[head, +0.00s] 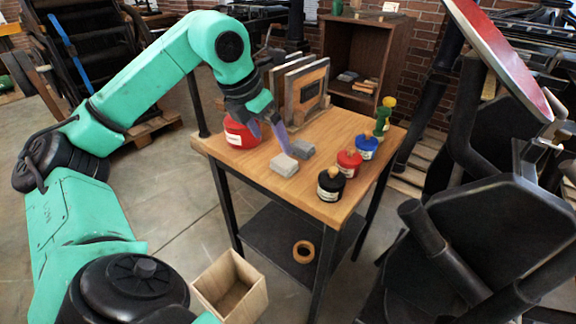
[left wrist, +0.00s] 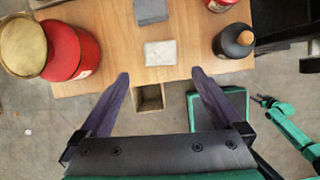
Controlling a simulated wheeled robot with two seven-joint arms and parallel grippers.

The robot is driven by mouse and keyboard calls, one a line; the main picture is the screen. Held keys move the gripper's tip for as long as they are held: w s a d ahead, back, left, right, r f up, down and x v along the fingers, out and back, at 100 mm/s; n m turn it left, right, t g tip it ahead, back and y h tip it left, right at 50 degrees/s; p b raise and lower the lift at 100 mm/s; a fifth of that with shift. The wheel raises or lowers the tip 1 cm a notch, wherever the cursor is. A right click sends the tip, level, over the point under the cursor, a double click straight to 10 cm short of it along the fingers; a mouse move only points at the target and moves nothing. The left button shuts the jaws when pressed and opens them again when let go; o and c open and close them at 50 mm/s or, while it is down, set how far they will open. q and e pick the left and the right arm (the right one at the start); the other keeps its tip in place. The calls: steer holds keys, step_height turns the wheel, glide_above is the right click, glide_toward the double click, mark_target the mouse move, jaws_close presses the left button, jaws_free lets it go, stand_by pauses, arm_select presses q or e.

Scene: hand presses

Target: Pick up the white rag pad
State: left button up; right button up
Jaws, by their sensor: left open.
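The white rag pad (head: 284,165) lies flat on the wooden table, near its front edge. It also shows in the left wrist view (left wrist: 160,53), just beyond the fingertips and centred between them. A grey pad (head: 302,149) lies right behind it. My left gripper (head: 271,141) is open and empty above the table, with its purple fingers pointing down near the pads. In the left wrist view its two fingers (left wrist: 161,73) are spread wide, wider than the white pad. My right arm shows small at the right of the left wrist view; its gripper (left wrist: 263,101) is too small to read.
A red can (head: 239,131) stands left of the pads. Black (head: 331,184), red (head: 349,162) and blue (head: 366,147) jars line the table's right side, with a green bottle (head: 383,120) behind. Framed screens (head: 306,92) stand at the back. An open wooden box (head: 230,287) stands below the front edge.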

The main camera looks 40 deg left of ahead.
arm_select(q)
steer(key=x, duration=0.9)
steer(key=shift+w+b, duration=0.3)
steer(key=shift+b, duration=0.05)
steer(key=shift+w+f, duration=0.25)
steer(key=shift+f, duration=0.05)
steer(key=shift+s+r, duration=0.1)
steer(key=c, duration=1.2)
steer(key=shift+r, duration=0.25)
steer(key=shift+c, duration=0.2)
step_height(320, 180, up, 9)
steer(key=p, duration=0.4)
steer(key=shift+p, duration=0.3)
step_height(320, 180, up, 11)
steer(key=p, duration=0.4)
glide_above(284, 160)
steer(key=shift+f, duration=0.2)
arm_select(e)
steer(key=s+r, duration=0.3)
steer(key=r, duration=0.2)
steer(key=shift+s+d+r, duration=0.3)
steer(key=shift+r, duration=0.05)
